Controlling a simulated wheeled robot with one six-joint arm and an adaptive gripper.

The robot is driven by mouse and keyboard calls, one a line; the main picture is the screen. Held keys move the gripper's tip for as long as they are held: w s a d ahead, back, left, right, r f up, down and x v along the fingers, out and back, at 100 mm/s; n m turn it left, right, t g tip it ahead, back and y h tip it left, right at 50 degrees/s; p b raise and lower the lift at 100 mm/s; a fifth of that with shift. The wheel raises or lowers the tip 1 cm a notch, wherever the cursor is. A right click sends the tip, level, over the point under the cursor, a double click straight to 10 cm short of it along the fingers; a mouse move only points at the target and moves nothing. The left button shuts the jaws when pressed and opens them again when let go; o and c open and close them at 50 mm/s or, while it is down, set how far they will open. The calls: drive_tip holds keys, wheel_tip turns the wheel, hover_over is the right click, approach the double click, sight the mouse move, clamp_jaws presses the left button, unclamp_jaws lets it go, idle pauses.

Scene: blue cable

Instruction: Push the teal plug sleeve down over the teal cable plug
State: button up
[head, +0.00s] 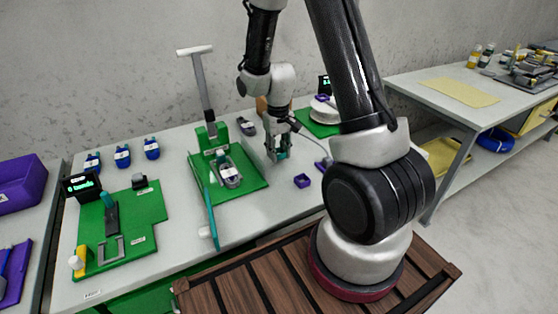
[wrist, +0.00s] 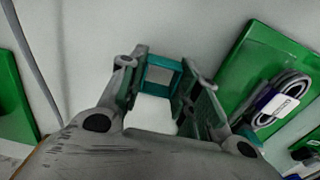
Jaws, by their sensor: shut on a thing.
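My gripper (head: 277,154) hangs over the bare table between the green press board and a small purple box. Its fingers, seen in the wrist view (wrist: 158,78), are shut on the teal plug sleeve (wrist: 164,62), a hollow square frame. The sleeve's teal edge also shows low between the fingers in the head view (head: 282,156). A small teal piece (head: 109,198) stands at the end of a dark holder on the left green board. I cannot tell whether it is the teal cable plug. The grip hides part of the sleeve.
A lever press (head: 205,95) stands on the middle green board (head: 251,183), with a labelled cable bundle (head: 229,176). Several blue items sit at the back left. The small purple box (head: 302,181) is right of my gripper. A side table (head: 420,88) stands at right.

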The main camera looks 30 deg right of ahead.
wheel_tip(320, 180, up, 6)
drive_tip(key=shift+r, duration=0.25)
idle(0.4)
drive_tip(key=shift+d, duration=0.1)
